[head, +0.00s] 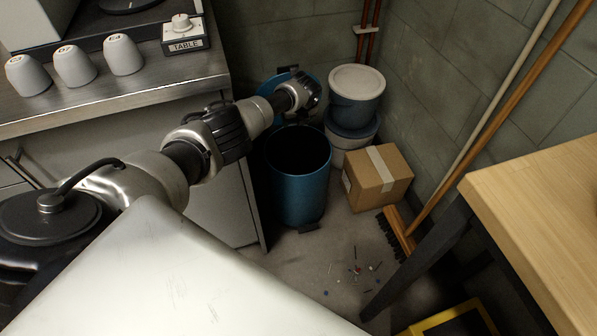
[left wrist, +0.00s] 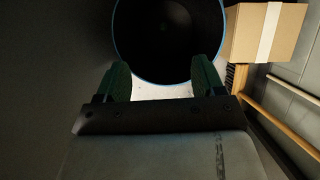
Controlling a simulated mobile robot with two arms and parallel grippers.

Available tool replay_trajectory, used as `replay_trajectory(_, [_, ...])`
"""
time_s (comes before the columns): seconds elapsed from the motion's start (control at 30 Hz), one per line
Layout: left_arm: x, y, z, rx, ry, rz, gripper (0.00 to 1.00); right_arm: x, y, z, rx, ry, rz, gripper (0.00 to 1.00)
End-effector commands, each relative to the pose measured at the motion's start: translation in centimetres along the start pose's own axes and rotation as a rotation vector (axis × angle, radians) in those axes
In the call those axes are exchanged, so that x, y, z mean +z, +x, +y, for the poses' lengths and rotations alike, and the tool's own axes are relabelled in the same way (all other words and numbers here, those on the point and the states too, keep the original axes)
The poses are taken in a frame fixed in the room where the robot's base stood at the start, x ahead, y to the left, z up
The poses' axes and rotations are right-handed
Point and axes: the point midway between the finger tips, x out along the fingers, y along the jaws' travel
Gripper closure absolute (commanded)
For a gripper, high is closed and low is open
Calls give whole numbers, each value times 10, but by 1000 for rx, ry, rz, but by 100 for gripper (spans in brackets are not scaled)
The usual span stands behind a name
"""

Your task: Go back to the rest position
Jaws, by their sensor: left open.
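My left arm reaches in from the left in the head view. Its gripper (head: 303,92) is at the far end, above the back of a blue bin (head: 298,190). In the left wrist view the two dark green fingers of my left gripper (left wrist: 163,80) stand wide apart with nothing between them. The round dark mouth of the bin (left wrist: 168,40) lies beyond the fingertips. Its inside is too dark to make out. My right gripper is in neither view.
A steel counter (head: 110,100) with upturned cups (head: 75,66) stands left. Lidded buckets (head: 356,95) and a cardboard box (head: 377,178) stand beside the bin. A broom (head: 410,225) leans right, near a wooden table (head: 540,210). Small debris (head: 355,270) lies on the floor.

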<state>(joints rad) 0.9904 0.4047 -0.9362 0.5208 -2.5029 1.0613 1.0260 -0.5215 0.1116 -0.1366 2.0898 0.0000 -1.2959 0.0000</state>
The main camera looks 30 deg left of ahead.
Motion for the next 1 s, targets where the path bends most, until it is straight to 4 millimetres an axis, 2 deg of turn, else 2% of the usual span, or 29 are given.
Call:
replay_trajectory(0.2, [0,-3,0,0,0,0,31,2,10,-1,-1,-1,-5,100])
replay_trajectory(0.6, [0,-3,0,0,0,0,31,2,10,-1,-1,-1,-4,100])
replay_trajectory(0.7, [-6,-1,-4,-20,4,11,31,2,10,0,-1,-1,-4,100])
replay_trajectory(0.77, [-17,2,-11,-56,10,28,31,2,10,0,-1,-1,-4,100])
replay_trajectory(0.87, [-49,7,-34,-175,20,84,31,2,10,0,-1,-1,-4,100])
replay_trajectory(0.97, [-98,8,-68,-371,12,168,31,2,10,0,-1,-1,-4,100])
replay_trajectory(1.0, [-122,4,-83,-471,-5,207,31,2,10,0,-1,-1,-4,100])
